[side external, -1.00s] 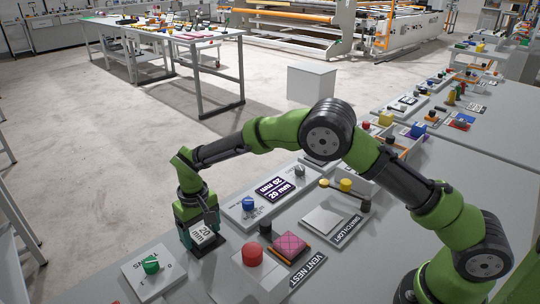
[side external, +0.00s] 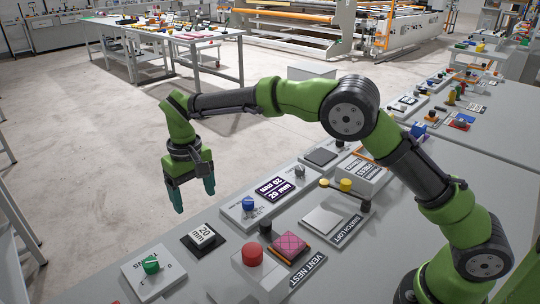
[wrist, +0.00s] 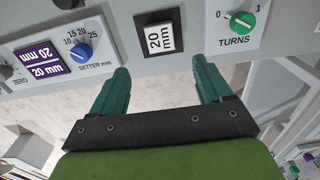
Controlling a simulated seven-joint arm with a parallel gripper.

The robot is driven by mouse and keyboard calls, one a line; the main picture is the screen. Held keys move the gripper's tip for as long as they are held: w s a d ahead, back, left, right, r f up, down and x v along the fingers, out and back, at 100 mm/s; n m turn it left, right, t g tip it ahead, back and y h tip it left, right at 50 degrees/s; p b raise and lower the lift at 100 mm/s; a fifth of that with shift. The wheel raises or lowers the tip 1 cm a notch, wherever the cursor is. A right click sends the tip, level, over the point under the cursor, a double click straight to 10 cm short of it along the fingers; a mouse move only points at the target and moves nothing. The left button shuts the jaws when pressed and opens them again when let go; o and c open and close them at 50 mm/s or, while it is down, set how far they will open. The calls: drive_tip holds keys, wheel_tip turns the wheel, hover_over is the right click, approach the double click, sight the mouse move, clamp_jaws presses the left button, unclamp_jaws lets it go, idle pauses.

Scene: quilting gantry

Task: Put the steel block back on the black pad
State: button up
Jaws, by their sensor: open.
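The steel block (side external: 202,234), a pale square piece marked "20 mm", sits on the black pad (side external: 190,243) near the table's front left edge. In the wrist view the block (wrist: 160,38) lies within the pad's outline, with the black rim (wrist: 141,20) showing around it. My gripper (side external: 193,197) is open and empty, raised above the block and apart from it. In the wrist view its two teal fingers (wrist: 160,70) are spread, with the block beyond their tips.
A panel with a green TURNS knob (side external: 151,265) stands left of the pad. A panel with a blue knob (side external: 249,204) and a "20 mm" display (side external: 273,190) stands right of it. A red button (side external: 252,254) and pink quilted swatch (side external: 289,246) are nearby.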

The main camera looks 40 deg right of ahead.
drive_tip(key=s+d+r+m+t+y, duration=0.2)
drive_tip(key=s+d+r+t, duration=0.1)
drive_tip(key=s+d+r, duration=0.9)
drive_tip(key=s+d+m+t, duration=0.1)
drive_tip(key=s+d+t, duration=0.1)
drive_tip(key=s, duration=0.5)
drive_tip(key=s+d+m+t, duration=0.1)
drive_tip(key=s+d+t, duration=0.1)
drive_tip(key=s, duration=0.6)
drive_tip(key=shift+d+f, duration=0.2)
drive_tip(key=shift+d, duration=0.65)
